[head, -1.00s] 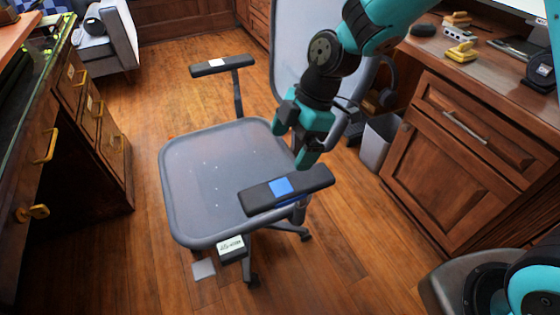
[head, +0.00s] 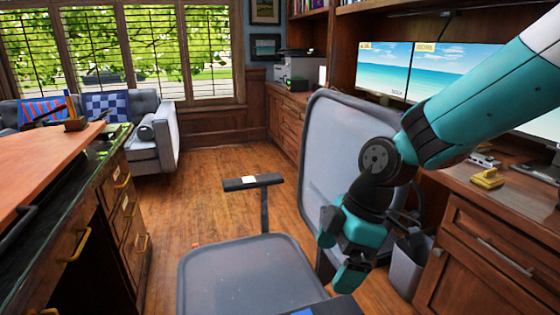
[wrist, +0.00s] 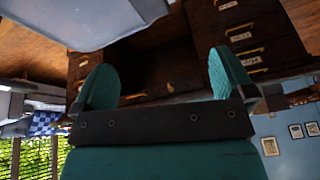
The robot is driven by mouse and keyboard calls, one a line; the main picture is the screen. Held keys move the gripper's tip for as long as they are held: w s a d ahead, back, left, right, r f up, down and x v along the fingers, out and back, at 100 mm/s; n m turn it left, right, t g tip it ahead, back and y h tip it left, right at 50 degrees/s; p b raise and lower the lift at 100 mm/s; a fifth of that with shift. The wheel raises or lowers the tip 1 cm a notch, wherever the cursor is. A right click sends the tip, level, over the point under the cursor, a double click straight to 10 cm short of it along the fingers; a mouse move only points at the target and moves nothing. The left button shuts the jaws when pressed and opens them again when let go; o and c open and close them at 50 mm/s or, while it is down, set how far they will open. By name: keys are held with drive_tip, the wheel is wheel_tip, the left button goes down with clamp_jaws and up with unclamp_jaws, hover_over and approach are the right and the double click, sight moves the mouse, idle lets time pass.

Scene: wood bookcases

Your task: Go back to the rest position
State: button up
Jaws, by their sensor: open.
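My gripper (head: 345,252) is in the right half of the head view, at the end of my teal and black arm. It hangs in front of the office chair's grey backrest (head: 335,125), above the right side of the grey seat (head: 235,275). In the wrist view my gripper (wrist: 160,85) shows two teal fingers set wide apart with nothing between them. Beyond the fingers are the wooden desk drawers (wrist: 240,38).
A wooden desk (head: 125,195) stands at left and a wooden cabinet (head: 490,250) at right. A waste bin (head: 405,265) stands beside the cabinet. A grey sofa (head: 150,145) is at the back left. The floor (head: 215,180) beyond the chair is clear.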

drive_tip(key=s+d+r+m+t, duration=0.1)
drive_tip(key=s+d+r+m, duration=0.1)
drive_tip(key=s+r+m, duration=0.35)
drive_tip(key=s+d+r+m, duration=0.2)
drive_tip(key=s+m, duration=0.4)
drive_tip(key=s, duration=0.4)
wheel_tip(320, 180, up, 19)
drive_tip(key=p, duration=1.9)
drive_tip(key=shift+r, duration=0.15)
drive_tip(key=shift+d, duration=0.1)
